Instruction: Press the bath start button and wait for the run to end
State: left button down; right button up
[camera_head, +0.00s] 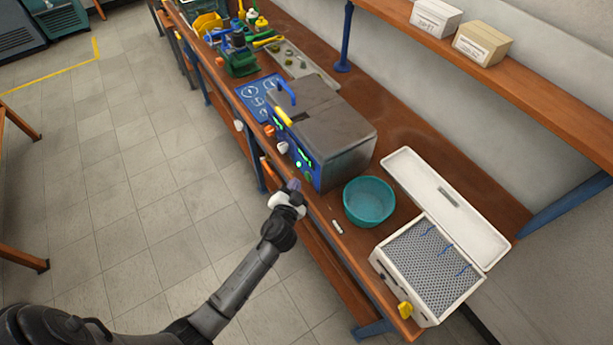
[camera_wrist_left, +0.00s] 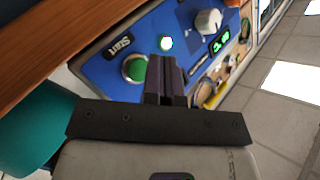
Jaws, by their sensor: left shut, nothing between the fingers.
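The bath (camera_head: 335,135) is a grey box with a blue front panel, standing on the wooden bench. In the left wrist view, its blue panel (camera_wrist_left: 105,68) carries a green round start button (camera_wrist_left: 135,68) beside a black "Start" label (camera_wrist_left: 119,46). A lit whitish-green lamp (camera_wrist_left: 166,43), a grey knob (camera_wrist_left: 208,22) and a green digit display (camera_wrist_left: 221,42) are also there. My left gripper (camera_head: 293,186) is shut and empty in front of the panel. In the wrist view its fingertips (camera_wrist_left: 167,66) appear just beside the button; contact cannot be told. My right gripper is out of view.
A teal bowl (camera_head: 369,201) stands right of the bath, close to the panel. A white open-lidded box (camera_head: 392,275) with a perforated top lies farther right. A small white object (camera_head: 337,227) lies near the bench edge. The floor in front is clear.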

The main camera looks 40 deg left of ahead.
pick_arm(q)
jog(key=s, duration=0.1)
jog(key=s+a, duration=0.1)
jog(key=s, duration=0.2)
jog(key=shift+s+a, duration=0.15)
jog(key=shift+a, duration=0.25)
dwell(0.4)
